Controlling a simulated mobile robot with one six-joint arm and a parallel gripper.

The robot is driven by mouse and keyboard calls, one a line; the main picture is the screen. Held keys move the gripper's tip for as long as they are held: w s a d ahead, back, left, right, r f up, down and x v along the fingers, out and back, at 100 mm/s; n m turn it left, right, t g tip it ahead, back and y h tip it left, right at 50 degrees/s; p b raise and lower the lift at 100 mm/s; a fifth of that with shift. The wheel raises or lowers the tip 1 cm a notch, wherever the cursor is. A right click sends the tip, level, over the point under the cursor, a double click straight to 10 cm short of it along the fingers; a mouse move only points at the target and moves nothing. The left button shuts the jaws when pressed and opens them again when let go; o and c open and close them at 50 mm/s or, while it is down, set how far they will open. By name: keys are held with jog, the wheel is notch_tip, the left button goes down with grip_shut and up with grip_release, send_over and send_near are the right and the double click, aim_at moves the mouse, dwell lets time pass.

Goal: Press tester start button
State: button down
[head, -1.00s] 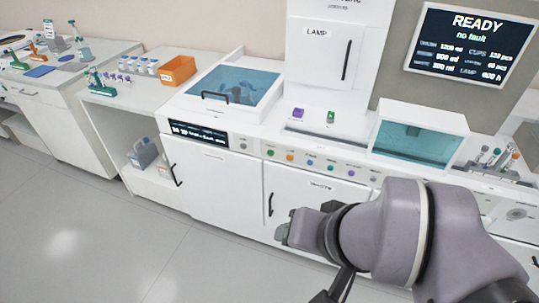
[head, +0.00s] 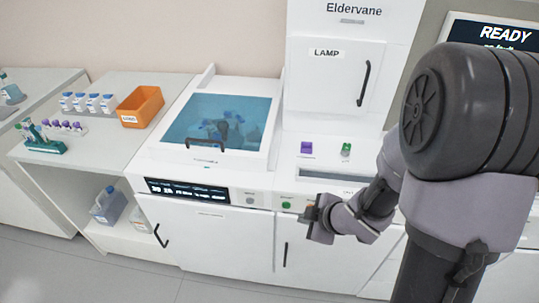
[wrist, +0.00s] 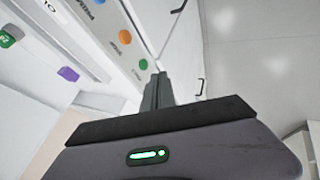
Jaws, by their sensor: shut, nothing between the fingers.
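The tester is a large white machine (head: 230,230) with a row of round coloured buttons along its front panel. A green button (head: 287,206) shows just left of my gripper (head: 309,215); a grey one (head: 250,200) is further left. In the wrist view the green button (wrist: 143,64) is close to the tips of my gripper (wrist: 160,77), with an orange button (wrist: 125,37) and a blue button (wrist: 99,2) beyond. My gripper is shut and empty, its fingers pointing at the panel. I cannot tell whether it touches. My gripper and arm hide the buttons further right.
A teal-lidded bay (head: 222,120) with a black handle is on top of the machine. The LAMP door (head: 335,80) stands behind. A side bench (head: 85,148) at left holds an orange bin (head: 141,106), vials and a green rack. Door handles stick out below the panel.

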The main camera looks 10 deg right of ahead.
aim_at(286, 205)
jog(key=w+d+r+b+x, duration=0.1)
jog(key=b+x, duration=0.4)
jog(key=x, duration=0.7)
jog(key=shift+w+r, duration=0.2)
jog(key=shift+w, duration=0.45)
